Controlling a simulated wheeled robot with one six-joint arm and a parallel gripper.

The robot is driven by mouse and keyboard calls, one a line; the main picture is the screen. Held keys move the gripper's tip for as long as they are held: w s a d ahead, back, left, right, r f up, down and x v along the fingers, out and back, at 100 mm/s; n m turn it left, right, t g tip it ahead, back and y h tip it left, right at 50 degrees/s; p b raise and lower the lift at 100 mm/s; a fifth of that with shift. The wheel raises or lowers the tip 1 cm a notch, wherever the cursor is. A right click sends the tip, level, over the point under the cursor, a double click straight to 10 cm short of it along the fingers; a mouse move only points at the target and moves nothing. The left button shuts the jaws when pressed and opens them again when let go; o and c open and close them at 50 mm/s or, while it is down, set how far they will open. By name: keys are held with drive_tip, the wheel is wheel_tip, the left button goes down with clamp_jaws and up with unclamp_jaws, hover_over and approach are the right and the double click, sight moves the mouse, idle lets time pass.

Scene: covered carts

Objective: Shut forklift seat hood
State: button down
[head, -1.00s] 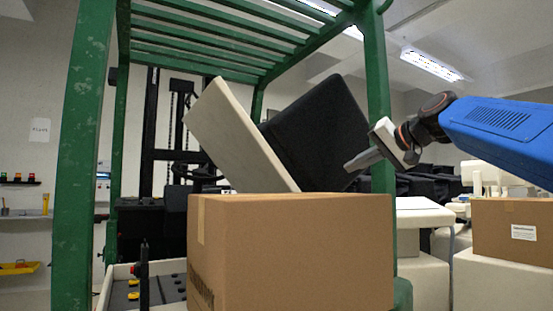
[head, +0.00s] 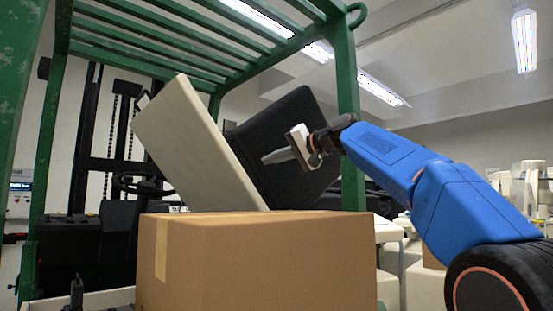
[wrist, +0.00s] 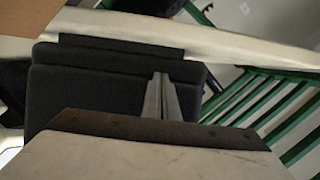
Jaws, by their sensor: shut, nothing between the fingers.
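The forklift seat hood (head: 190,140) is a cream panel, raised and steeply tilted, with the black seat (head: 290,125) attached on its right side. The hood's lower edge is hidden behind a cardboard box. My gripper (head: 266,158) comes in from the right. It is shut and empty, its fingers pointing left across the black seat, close to the hood panel. In the wrist view the shut fingers (wrist: 162,98) show against the black seat (wrist: 85,88), and the cream hood edge (wrist: 220,43) runs across beyond. Whether the fingers touch the seat I cannot tell.
The large cardboard box (head: 265,260) stands in front of the hood. A green post (head: 347,130) and the overhead bars (head: 170,55) frame the seat. The steering wheel (head: 140,183) is behind on the left. Pale carts stand at the right.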

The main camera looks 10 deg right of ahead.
sight(237, 182)
drive_tip(key=shift+w+a+f, duration=0.3)
drive_tip(key=shift+a+f, duration=0.25)
drive_tip(key=shift+a, duration=0.5)
drive_tip(key=shift+w+a+f, duration=0.25)
drive_tip(key=shift+a+f, duration=0.3)
drive_tip(key=shift+a, duration=0.45)
drive_tip(key=shift+w+a+f, duration=0.3)
drive_tip(key=shift+a+f, duration=0.25)
drive_tip(key=shift+a, duration=0.5)
drive_tip(key=shift+n, duration=0.6)
drive_tip(key=s+a+f, duration=0.1)
drive_tip(key=a+f, duration=0.1)
drive_tip(key=s+a+f, duration=0.2)
drive_tip(key=shift+s+a+f, duration=0.1)
drive_tip(key=shift+a+f, duration=0.15)
drive_tip(key=shift+f, duration=0.05)
drive_tip(key=shift+r, duration=0.1)
